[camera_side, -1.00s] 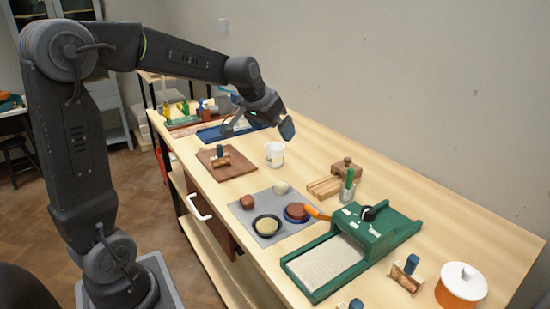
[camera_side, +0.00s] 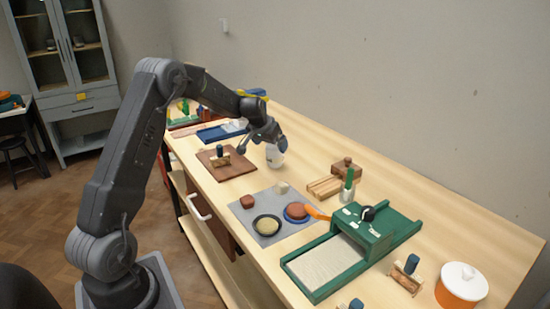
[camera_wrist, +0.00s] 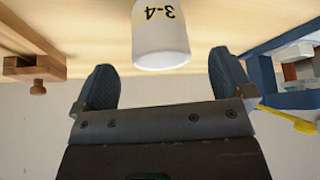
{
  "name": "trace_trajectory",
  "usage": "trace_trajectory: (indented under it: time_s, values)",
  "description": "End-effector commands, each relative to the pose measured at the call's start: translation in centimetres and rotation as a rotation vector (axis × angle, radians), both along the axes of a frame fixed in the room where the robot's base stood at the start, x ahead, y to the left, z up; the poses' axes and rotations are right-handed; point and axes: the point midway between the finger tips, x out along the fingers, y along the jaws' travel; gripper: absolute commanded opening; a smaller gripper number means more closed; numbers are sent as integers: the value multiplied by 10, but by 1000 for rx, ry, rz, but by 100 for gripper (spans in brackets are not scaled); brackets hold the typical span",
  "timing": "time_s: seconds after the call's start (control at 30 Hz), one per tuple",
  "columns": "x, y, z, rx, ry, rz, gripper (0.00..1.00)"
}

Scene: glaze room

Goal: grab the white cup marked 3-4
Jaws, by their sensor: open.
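The white cup (camera_wrist: 161,36) stands upright on the table. In the wrist view its black "3-4" mark shows upside down, and the cup is just beyond the gap between my fingertips. In the side view the cup (camera_side: 274,157) is partly hidden by my gripper (camera_side: 262,145), which is low over it. In the wrist view my gripper (camera_wrist: 164,75) is open and empty, with one blue-grey finger toward each side of the cup. I cannot tell from the side view how much of the cup lies between the fingers.
A brown board (camera_side: 227,172) with a stamp lies left of the cup. A blue tray (camera_side: 221,131) is behind it. A wooden block piece (camera_side: 325,188) stands to the right, and a grey mat (camera_side: 243,217) with bowls and lumps is in front. Bare table surrounds the cup.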

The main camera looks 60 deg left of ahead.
Motion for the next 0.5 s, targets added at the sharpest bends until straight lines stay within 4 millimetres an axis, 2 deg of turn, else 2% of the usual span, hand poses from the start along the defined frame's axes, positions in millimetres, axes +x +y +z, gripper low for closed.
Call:
trace_trajectory:
  time_s: [0.17, 0.4, 0.5]
  values:
    - [6, 2, -11, -2, 2, 0, 99]
    - [23, 9, -40, -1, 2, 0, 99]
    - [27, 11, -46, 0, 0, 0, 99]
